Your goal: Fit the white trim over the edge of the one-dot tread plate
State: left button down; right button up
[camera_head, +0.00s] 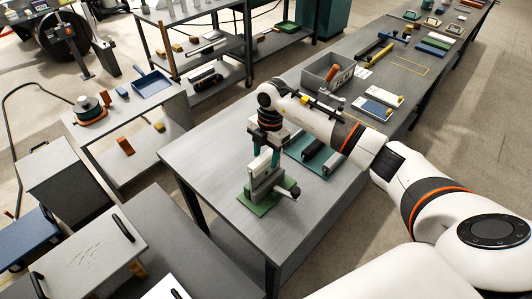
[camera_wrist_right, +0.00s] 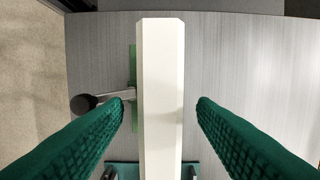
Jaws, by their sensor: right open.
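The white trim (camera_wrist_right: 161,70) is a long pale bar in the right wrist view. It lies between the two green fingers of my right gripper, with a gap on each side. In the head view, the white trim (camera_head: 261,162) shows at the top of a grey vise (camera_head: 266,186) on a green base (camera_head: 254,207). My right gripper (camera_head: 265,153) is open, pointing down over the vise. I cannot make out the one-dot tread plate under the trim, nor whether the trim is seated on an edge. My left gripper is not in view.
A grey bin (camera_head: 327,74) and blue-and-white plates (camera_head: 371,107) stand farther along the bench. The bench top (camera_head: 207,155) left of the vise is clear. The vise handle (camera_head: 293,191) sticks out to the right.

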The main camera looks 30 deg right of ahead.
aim_at(270, 153)
notch_tip(270, 153, up, 12)
jog(key=d+b, duration=0.1)
jog(key=b, duration=0.2)
jog(key=shift+w+d, duration=0.2)
jog(key=shift+d, duration=0.05)
jog(key=shift+f, duration=0.1)
dwell(0.3)
